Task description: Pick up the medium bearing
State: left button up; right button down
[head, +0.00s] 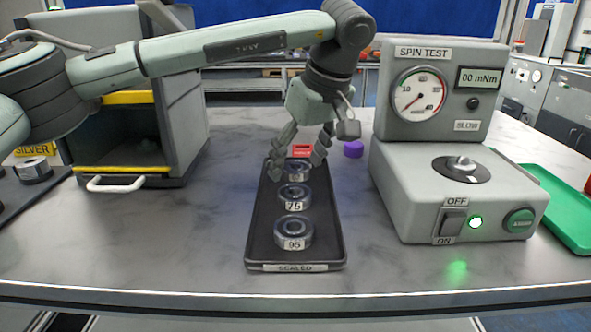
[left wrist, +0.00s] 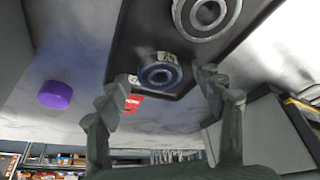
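A black tray (head: 330,235) labelled SEALED holds three bearings in a row. The front bearing (head: 293,232) is marked 95 and looks largest. The middle bearing (head: 293,197), marked 75, is medium in size. The far bearing (head: 297,170) is smallest and its label is hard to read. My left gripper (head: 297,164) is open and empty, pointing down over the far end of the tray. In the left wrist view the small bearing (left wrist: 158,74) lies between the fingertips, apart from them. The middle bearing (left wrist: 208,14) is beyond, cut by the frame. My right gripper is not in view.
A spin test machine (head: 455,195) stands right of the tray. A grey cabinet (head: 190,110) with an open front stands left. A purple cylinder (head: 353,149) and a red item (head: 303,150) lie behind the tray. A green tray (head: 560,220) is far right. The table in front is clear.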

pick_arm(q)
jog(key=c, duration=1.2)
jog(key=shift+r, duration=0.1)
jog(key=shift+c, duration=0.2)
